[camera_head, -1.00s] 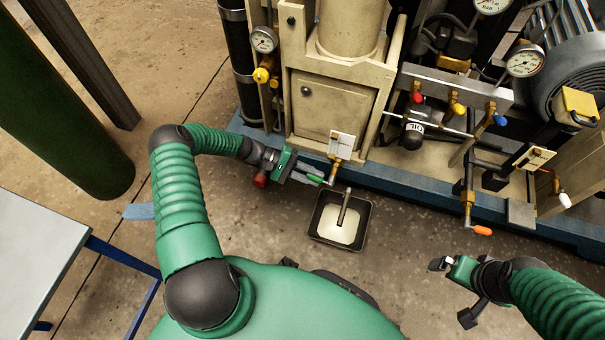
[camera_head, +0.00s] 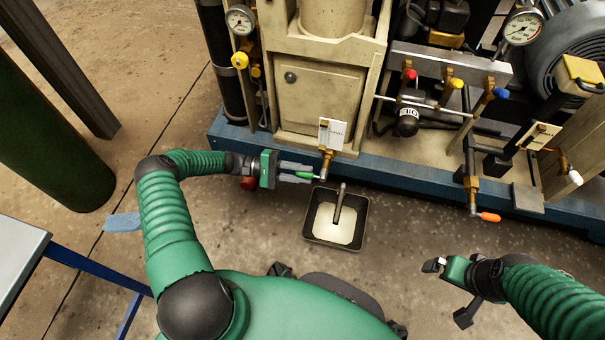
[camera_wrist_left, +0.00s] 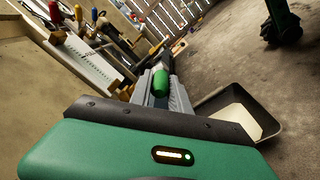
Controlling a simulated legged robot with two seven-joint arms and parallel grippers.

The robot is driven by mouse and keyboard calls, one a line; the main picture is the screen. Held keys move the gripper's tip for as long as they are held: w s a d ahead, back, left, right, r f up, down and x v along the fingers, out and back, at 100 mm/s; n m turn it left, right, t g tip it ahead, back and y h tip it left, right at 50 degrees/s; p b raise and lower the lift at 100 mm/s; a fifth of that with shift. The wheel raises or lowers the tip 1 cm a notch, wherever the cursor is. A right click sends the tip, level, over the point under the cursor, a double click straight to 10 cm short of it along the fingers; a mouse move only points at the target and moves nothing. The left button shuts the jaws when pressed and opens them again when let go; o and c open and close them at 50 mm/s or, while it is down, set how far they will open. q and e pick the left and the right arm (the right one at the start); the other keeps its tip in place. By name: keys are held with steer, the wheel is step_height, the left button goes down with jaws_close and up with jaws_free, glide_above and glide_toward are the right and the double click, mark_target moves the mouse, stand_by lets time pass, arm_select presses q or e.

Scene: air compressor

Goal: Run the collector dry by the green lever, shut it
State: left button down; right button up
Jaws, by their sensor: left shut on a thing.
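The green lever (camera_head: 304,175) is on a small brass valve (camera_head: 326,162) at the compressor's front edge, below a white tag, and points left from the valve. My left gripper (camera_head: 299,173) is shut on the lever from the left. In the left wrist view the lever (camera_wrist_left: 160,82) shows between the grey fingers, and the fingers hide part of it. A black tray (camera_head: 311,236) stands on the floor below with pale content in it. A grey pipe (camera_head: 340,205) reaches into the tray. My right gripper (camera_head: 434,265) is off to the right, away from the machine; its finger gap is unclear.
An orange-handled valve (camera_head: 488,217) juts out at right, with red, yellow and blue handles above it. The blue base rail (camera_head: 390,180) runs along the machine's front. A table (camera_head: 22,255) stands at left. The floor around the tray is clear.

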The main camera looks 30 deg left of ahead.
arm_select(q)
steer(key=shift+s+a+f, duration=0.1)
steer(key=shift+f, duration=0.2)
steer(key=c, duration=1.5)
jaws_free()
steer(key=shift+o, duration=1.2)
steer(key=shift+a+r, duration=0.1)
steer(key=shift+a, duration=0.2)
steer(key=b+v, duration=0.1)
steer(key=v, duration=1.5)
steer(key=shift+a, duration=0.2)
